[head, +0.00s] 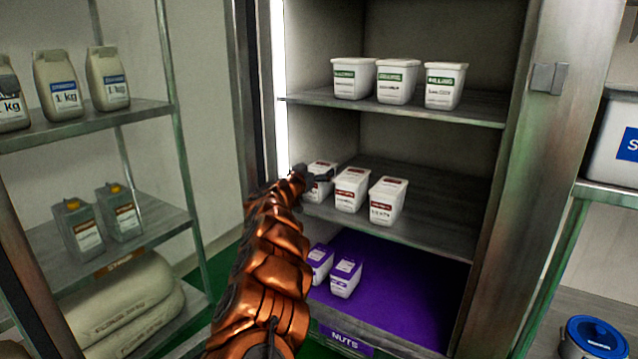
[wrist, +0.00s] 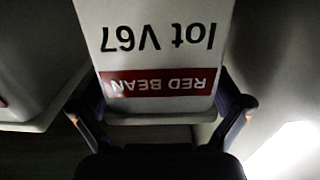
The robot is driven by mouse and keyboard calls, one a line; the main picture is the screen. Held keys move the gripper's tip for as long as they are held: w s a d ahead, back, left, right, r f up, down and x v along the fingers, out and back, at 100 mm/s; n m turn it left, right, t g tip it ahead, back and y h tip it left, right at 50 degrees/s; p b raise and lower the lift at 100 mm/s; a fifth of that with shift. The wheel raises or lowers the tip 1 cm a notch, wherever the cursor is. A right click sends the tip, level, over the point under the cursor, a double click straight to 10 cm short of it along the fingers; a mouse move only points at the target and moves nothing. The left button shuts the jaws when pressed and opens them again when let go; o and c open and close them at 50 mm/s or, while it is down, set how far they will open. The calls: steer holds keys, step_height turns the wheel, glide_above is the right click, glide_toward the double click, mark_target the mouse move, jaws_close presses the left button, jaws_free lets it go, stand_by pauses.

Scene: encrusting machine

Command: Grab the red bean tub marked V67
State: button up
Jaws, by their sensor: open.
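The red bean tub marked V67 (wrist: 160,45) fills the top middle of the wrist view, white with a red label, its print upside down there. In the head view it is the leftmost tub (head: 322,167) on the cabinet's middle shelf, partly hidden by my arm. My gripper (wrist: 163,108) is open, with one finger on each side of the tub. I cannot tell whether the fingers touch it. In the head view my gripper (head: 314,177) is at this tub's front.
Two more red-labelled tubs (head: 352,189) (head: 387,202) stand to the right on the same shelf (head: 440,228). Green-labelled tubs (head: 397,82) are on the shelf above, purple-labelled ones (head: 345,278) below. The cabinet's left side is close to my arm.

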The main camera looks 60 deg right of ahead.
steer(key=c, duration=1.7)
